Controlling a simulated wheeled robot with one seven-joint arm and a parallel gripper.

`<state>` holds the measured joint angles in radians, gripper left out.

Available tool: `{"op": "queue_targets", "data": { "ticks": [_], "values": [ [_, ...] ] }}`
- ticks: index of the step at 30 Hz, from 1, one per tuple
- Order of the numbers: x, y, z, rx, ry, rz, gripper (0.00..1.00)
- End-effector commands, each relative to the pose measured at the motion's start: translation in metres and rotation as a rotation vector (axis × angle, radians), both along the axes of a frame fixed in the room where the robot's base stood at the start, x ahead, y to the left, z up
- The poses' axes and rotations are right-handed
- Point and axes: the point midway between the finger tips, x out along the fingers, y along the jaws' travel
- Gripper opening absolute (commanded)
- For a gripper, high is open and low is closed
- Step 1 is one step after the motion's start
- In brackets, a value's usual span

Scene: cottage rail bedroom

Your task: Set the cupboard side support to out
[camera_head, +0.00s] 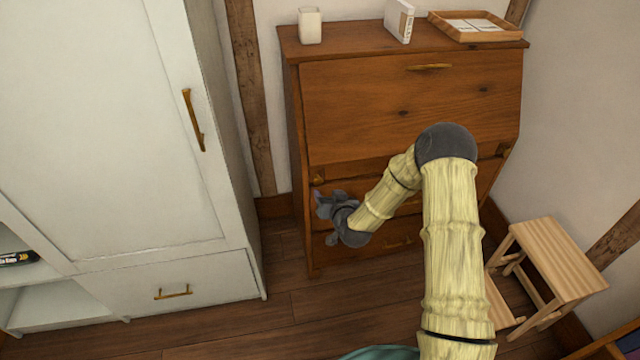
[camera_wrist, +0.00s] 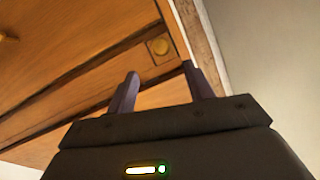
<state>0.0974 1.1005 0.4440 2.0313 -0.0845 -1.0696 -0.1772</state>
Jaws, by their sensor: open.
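The wooden cupboard (camera_head: 400,105) stands against the back wall with its sloping front panel closed. A second square end (camera_head: 503,150) shows at the right edge. My gripper (camera_head: 325,203) is open and empty, just below and in front of the left support.
A white wardrobe (camera_head: 100,130) with brass handles stands at the left. A wooden step stool (camera_head: 560,262) stands at the right. On the cupboard top are a white cup (camera_head: 310,26), a white box (camera_head: 399,20) and a wooden tray (camera_head: 432,17). Floor between wardrobe and cupboard is clear.

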Motion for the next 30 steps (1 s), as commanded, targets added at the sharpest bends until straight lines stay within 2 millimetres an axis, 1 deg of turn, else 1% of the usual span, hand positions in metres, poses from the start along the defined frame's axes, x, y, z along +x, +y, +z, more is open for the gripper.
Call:
{"op": "queue_targets", "data": {
  "ticks": [1,6,18,23,30],
  "values": [
    [0.007,0.003,-0.003,0.001,-0.001,-0.001,0.52],
    [0.028,0.012,-0.012,0.001,-0.001,0.001,0.52],
    [0.073,0.030,-0.032,0.002,-0.001,0.000,0.52],
    [0.082,0.033,-0.036,0.000,0.000,0.001,0.52],
    [0.083,0.033,-0.036,0.000,0.001,0.001,0.52]
  ]
}}
